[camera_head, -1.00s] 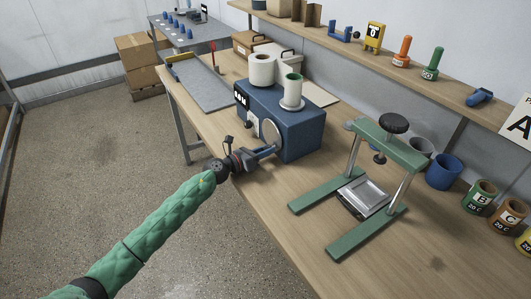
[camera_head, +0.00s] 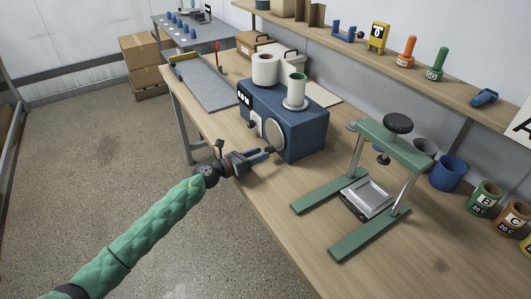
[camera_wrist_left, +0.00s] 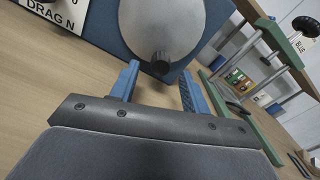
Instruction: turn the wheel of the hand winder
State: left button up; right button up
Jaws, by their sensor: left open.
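The hand winder is a blue box (camera_head: 300,133) on the wooden table, with a white roll (camera_head: 265,70) and a green-cored spool (camera_head: 297,90) on top. Its wheel is a pale grey disc (camera_head: 274,134) on the front face. In the left wrist view the wheel (camera_wrist_left: 165,22) fills the top, with a dark knob (camera_wrist_left: 160,63) low on it. My left gripper (camera_head: 268,153) is open just in front of the wheel's lower part. In the wrist view its blue fingers (camera_wrist_left: 158,82) stand apart, with the knob beyond and between their tips. My right gripper is not in view.
A green press frame (camera_head: 395,150) with a black knob stands right of the winder. Several cups, including a blue one (camera_head: 447,173), line the table's back right. A grey tray (camera_head: 205,83) lies at left. A shelf (camera_head: 390,62) runs above.

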pick_arm(q)
jog(key=shift+v, duration=1.7)
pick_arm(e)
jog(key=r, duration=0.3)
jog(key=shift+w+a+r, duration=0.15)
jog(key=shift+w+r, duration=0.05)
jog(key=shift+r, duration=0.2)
pick_arm(q)
jog(key=w+a+r+m+g, duration=0.1)
jog(key=w+r+m+g, duration=0.15)
jog(key=w+r, duration=0.45)
jog(key=s+f+n+g, duration=0.1)
jog(key=s+f, duration=0.1)
jog(key=s+f+n+g, duration=0.1)
jog(key=s+f, duration=0.1)
jog(key=shift+s+f+y, duration=0.15)
jog(key=shift+s+y, duration=0.05)
jog(key=shift+y, duration=0.2)
jog(key=shift+s+d+f+n+g, duration=0.1)
jog(key=shift+s+f+n+g, duration=0.2)
jog(key=shift+n, duration=0.35)
jog(key=shift+s+d+n+g, duration=0.1)
jog(key=shift+n+g, duration=0.15)
jog(key=shift+n, duration=0.25)
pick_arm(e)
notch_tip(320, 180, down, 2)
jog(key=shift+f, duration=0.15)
